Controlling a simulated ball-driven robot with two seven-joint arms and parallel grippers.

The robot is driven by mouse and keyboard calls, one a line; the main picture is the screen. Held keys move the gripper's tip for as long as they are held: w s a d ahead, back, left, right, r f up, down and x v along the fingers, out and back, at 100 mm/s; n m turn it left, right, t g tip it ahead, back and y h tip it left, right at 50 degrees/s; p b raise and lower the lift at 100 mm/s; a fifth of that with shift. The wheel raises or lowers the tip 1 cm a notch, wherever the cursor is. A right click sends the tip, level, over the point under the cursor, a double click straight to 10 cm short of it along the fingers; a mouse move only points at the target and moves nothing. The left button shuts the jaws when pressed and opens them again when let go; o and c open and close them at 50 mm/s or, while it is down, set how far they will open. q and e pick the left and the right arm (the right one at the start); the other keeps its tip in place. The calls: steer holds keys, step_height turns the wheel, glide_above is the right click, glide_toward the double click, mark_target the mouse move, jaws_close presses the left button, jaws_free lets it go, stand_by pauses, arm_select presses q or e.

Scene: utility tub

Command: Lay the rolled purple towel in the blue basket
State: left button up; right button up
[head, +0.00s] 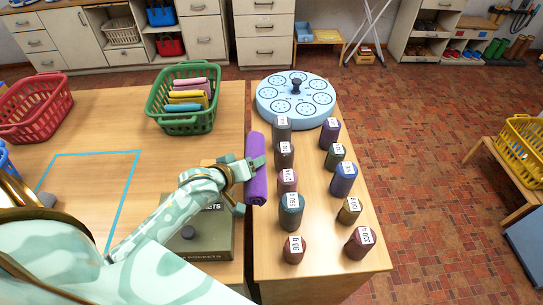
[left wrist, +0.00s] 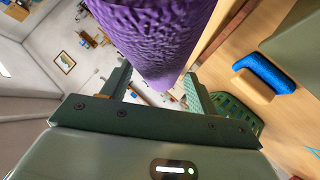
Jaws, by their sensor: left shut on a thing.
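The rolled purple towel (head: 256,180) is in my left gripper (head: 250,172), near the gap between the two tables in the head view. In the left wrist view the towel (left wrist: 160,40) fills the space between the fingers of the left gripper (left wrist: 160,85), which is shut on it. My right gripper is not in view.
A green basket (head: 181,121) with folded towels and a red basket (head: 36,108) stand on the left table. A dark green box (head: 210,240) lies below my left forearm. A taped rectangle (head: 98,154) is mostly clear.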

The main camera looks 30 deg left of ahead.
mark_target(252, 156)
arm_select(q)
steer(key=w+f, duration=0.1)
steer(key=w+a+f+b, duration=0.1)
steer(key=w, duration=0.1)
steer(key=w+a+f, duration=0.1)
steer(key=w, duration=0.1)
steer(key=shift+w, duration=0.1)
steer(key=w+f+b, duration=0.1)
steer(key=w+f, duration=0.1)
steer(key=f, duration=0.1)
steer(key=w+a+f+b, duration=0.1)
steer(key=shift+w+f+b, duration=0.3)
steer(key=shift+f+b, duration=0.05)
step_height(252, 156, down, 4)
steer(key=shift+w+r+b, duration=0.15)
steer(key=shift+r+b, duration=0.1)
steer(key=shift+b, duration=0.55)
steer(key=shift+r, duration=0.1)
steer(key=o, duration=1)
steer(key=shift+o, duration=0.2)
